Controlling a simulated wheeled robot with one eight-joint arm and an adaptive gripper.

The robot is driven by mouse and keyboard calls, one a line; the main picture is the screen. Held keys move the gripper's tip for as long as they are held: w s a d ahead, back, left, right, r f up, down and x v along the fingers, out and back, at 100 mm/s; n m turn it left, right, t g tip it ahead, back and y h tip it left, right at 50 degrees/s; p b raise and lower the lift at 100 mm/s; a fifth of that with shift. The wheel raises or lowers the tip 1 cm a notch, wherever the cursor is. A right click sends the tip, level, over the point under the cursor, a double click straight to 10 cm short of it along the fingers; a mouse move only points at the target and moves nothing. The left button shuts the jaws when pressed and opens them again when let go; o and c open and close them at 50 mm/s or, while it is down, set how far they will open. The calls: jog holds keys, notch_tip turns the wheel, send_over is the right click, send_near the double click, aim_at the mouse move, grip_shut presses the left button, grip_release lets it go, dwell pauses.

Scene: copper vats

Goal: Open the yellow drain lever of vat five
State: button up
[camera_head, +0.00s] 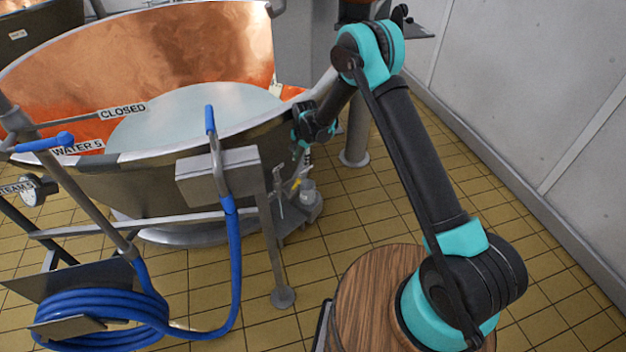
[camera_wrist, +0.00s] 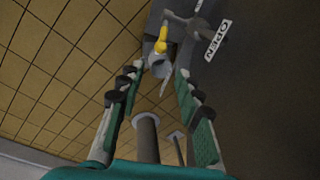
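The copper-lined vat (camera_head: 190,50) with a dark outer wall fills the left of the head view. It holds pale liquid. The small yellow drain lever (camera_head: 296,184) is low at the vat's right front, by the outlet. In the wrist view the yellow lever (camera_wrist: 161,46) shows at the top, beyond my fingertips, above a grey pipe mouth (camera_wrist: 160,67). My gripper (camera_wrist: 157,76) is open and empty, its two green fingers spread either side of the pipe mouth. In the head view my gripper (camera_head: 301,153) hangs beside the vat wall, above the lever; its fingers are hard to make out.
A grey box (camera_head: 218,176) on a post and a coiled blue hose (camera_head: 100,312) stand in front of the vat. CLOSED (camera_head: 123,111) and WATER 5 (camera_head: 78,147) labels are at left. Tiled floor (camera_head: 400,225) is clear at right.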

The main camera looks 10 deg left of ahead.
aim_at(297, 181)
jog(key=a+f, duration=0.1)
jog(key=f, duration=1)
jog(key=w+a+f, duration=0.1)
jog(key=f, duration=0.5)
jog(key=shift+a+f, duration=0.2)
jog(key=shift+a, duration=0.15)
jog(key=shift+c, duration=0.2)
grip_shut()
